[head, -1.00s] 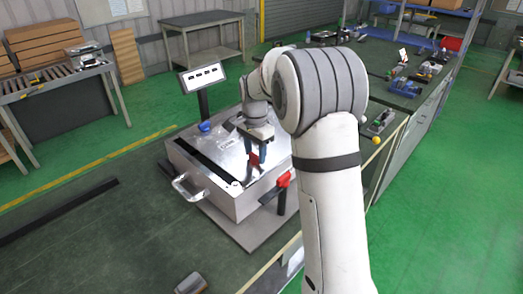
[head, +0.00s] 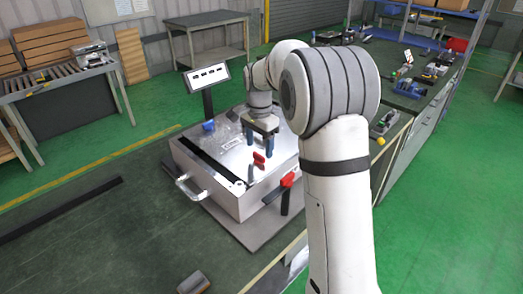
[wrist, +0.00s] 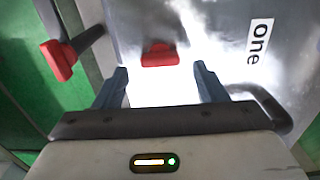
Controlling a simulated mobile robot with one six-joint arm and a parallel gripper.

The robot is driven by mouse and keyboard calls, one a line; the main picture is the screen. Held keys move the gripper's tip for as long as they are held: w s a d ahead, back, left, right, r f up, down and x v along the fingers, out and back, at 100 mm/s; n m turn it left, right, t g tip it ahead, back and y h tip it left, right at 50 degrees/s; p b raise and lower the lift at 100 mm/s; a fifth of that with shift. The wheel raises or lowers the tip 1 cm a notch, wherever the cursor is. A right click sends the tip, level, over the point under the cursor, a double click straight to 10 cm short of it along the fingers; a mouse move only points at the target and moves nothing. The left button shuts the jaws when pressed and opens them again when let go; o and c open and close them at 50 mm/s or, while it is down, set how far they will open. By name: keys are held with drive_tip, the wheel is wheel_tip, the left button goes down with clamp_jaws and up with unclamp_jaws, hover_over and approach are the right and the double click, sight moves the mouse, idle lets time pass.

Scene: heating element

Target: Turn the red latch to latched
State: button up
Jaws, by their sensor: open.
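A small red latch handle (head: 259,158) stands on the top face of the metal box (head: 212,189). It shows in the wrist view as a red block (wrist: 158,55), ahead of my fingers and roughly centred between them. A second red handle (head: 287,180) is on a dark lever at the box's right side; it shows at the left of the wrist view (wrist: 60,62). My gripper (head: 260,145) is open and empty above the box top, just behind the first red piece and apart from it. Its two blue-grey fingers (wrist: 162,85) point towards the box. Glare washes out the surface between them.
A bar handle (head: 188,188) sticks out of the box's front left. A screen on a post (head: 206,77) stands behind the box. A blue part and clear wrap (head: 222,128) lie on its back corner. A bench with tools (head: 410,85) is at right. The floor at left is mostly free.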

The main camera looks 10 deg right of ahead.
sight(260, 155)
drive_tip(key=shift+r, duration=2.55)
drive_tip(key=shift+s, duration=0.1)
drive_tip(key=s+d+r+n+t, duration=0.1)
drive_tip(key=s+r+n, duration=0.15)
drive_tip(key=s, duration=0.55)
drive_tip(key=s+r+n+t, duration=0.1)
drive_tip(key=s+n, duration=0.3)
drive_tip(key=s, duration=0.5)
drive_tip(key=s+f+n, duration=0.2)
drive_tip(key=s, duration=0.5)
drive_tip(key=s+d+f+n+t, duration=0.1)
drive_tip(key=s+f+n, duration=0.2)
drive_tip(key=s, duration=0.4)
drive_tip(key=shift+f, duration=0.25)
drive_tip(key=shift+c, duration=0.3)
